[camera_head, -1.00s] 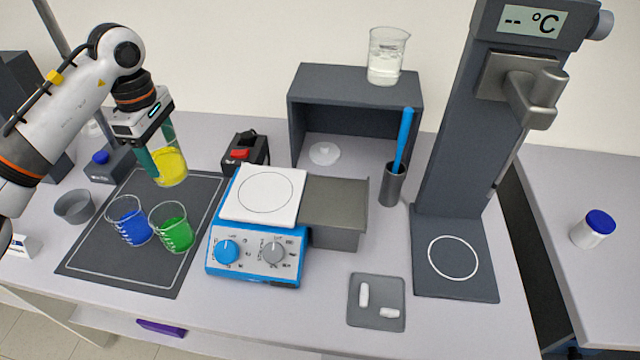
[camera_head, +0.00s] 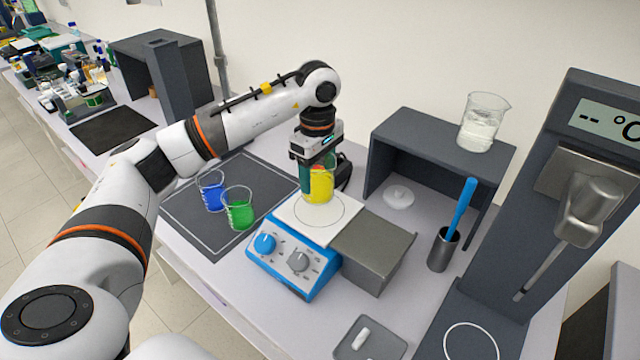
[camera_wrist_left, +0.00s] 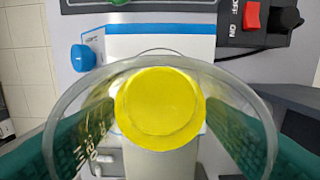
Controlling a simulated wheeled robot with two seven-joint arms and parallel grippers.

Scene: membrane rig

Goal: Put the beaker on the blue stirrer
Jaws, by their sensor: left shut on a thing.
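A glass beaker of yellow liquid (camera_head: 320,188) is held by my left gripper (camera_head: 317,172), whose teal fingers are shut on its sides. In the left wrist view I look down into the beaker (camera_wrist_left: 160,104), with a finger on each side. The blue stirrer (camera_head: 281,262) has a white top plate (camera_head: 318,226) with a thin ring outline. The beaker is upright and overlaps the rear part of this plate in the head view. I cannot tell whether its base touches the plate. My right gripper is not in view.
Blue (camera_head: 212,193) and green (camera_head: 239,212) beakers stand on a dark mat (camera_head: 190,220) left of the stirrer. A grey block (camera_head: 372,250) adjoins its right side. A dark shelf (camera_head: 440,140) carries another beaker (camera_head: 481,128). A holder (camera_head: 443,252) with a blue-handled tool stands right.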

